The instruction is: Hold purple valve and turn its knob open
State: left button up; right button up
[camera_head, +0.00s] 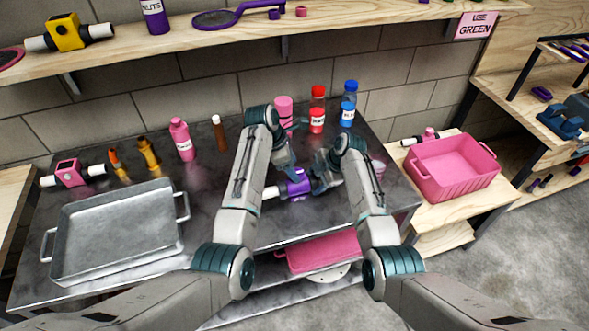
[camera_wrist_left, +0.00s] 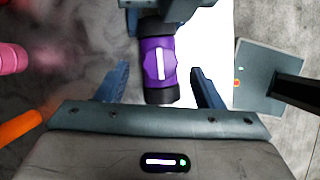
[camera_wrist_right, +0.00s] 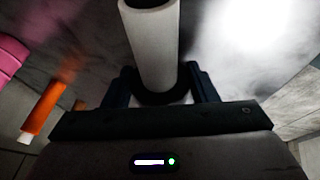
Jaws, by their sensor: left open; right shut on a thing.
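The purple valve (camera_head: 296,187) is low over the dark metal table, with a white pipe end at its left; I cannot tell if it touches the table. My right gripper (camera_head: 321,178) is shut on its white pipe; the right wrist view shows this pipe (camera_wrist_right: 152,40) between the fingers. My left gripper (camera_head: 287,168) is open above the valve. In the left wrist view the purple knob (camera_wrist_left: 159,62) lies between the spread fingers, apart from both. A white bar on the knob runs roughly along the valve's length.
A metal tray (camera_head: 115,235) and a pink valve (camera_head: 70,172) are at the left of the table (camera_head: 215,205). Several bottles stand along the back. A pink bin (camera_head: 455,170) is on a wooden stand at right. A shelf (camera_head: 200,38) overhangs the back.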

pick_arm(q)
jog(key=v, duration=0.9)
jog(key=shift+a+r, duration=0.2)
jog(key=shift+r, duration=0.15)
pick_arm(e)
jog(key=o, duration=1.3)
jog(key=shift+c, duration=0.2)
jog(key=shift+r, duration=0.1)
